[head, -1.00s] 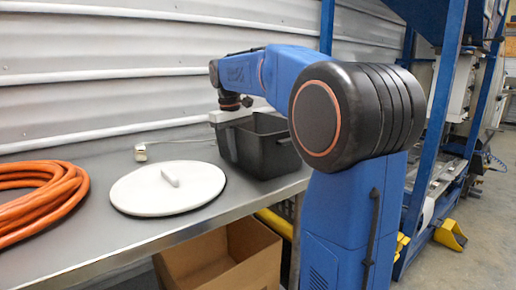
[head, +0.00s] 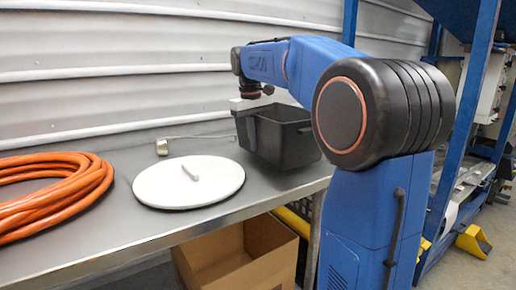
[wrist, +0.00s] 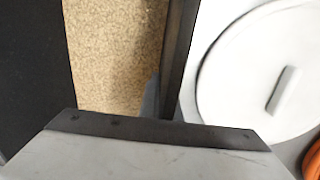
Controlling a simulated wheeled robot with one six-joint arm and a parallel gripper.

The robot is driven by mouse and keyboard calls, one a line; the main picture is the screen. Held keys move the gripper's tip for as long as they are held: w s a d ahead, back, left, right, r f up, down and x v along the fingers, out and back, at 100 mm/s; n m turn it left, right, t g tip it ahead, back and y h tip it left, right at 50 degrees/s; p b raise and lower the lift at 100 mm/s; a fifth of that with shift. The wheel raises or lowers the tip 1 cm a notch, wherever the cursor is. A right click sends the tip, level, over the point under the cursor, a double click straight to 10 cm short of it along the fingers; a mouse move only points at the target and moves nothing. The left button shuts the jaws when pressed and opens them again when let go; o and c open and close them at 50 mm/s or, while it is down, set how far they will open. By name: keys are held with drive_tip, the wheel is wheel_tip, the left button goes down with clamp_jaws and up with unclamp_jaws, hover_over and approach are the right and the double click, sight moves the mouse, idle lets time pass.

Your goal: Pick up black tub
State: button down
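The black tub (head: 283,142) is an open box at the far right of the grey bench. In the wrist view, tan granular material (wrist: 112,50) shows inside it, with the tub's dark wall (wrist: 180,50) alongside. My gripper (head: 249,104) is at the tub's upper left side, pointing down at its rim. In the wrist view, a grey finger (wrist: 150,98) lies against the inner face of that wall; the other finger is hidden. The grip appears shut on the wall. A gap under the tub is not clearly visible.
A round white lid (head: 188,182) with a bar handle lies on the bench (head: 130,232) left of the tub. A coiled orange hose (head: 65,195) lies farther left. A cardboard box (head: 235,255) sits below the bench. Corrugated metal wall stands behind.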

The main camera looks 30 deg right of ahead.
drive_tip(key=r, duration=0.7)
drive_tip(key=shift+a+r, duration=0.15)
drive_tip(key=shift+a, duration=0.1)
drive_tip(key=shift+w+a+f, duration=0.1)
drive_tip(key=shift+a+f, duration=0.05)
drive_tip(key=shift+f, duration=1.45)
drive_tip(key=shift+a+f, duration=0.2)
drive_tip(key=shift+f, duration=1.35)
drive_tip(key=shift+w+a+f, duration=0.1)
drive_tip(key=shift+a+f, duration=0.05)
drive_tip(key=shift+f, duration=1.45)
drive_tip(key=c, duration=2)
unclamp_jaws()
drive_tip(key=shift+f, duration=0.1)
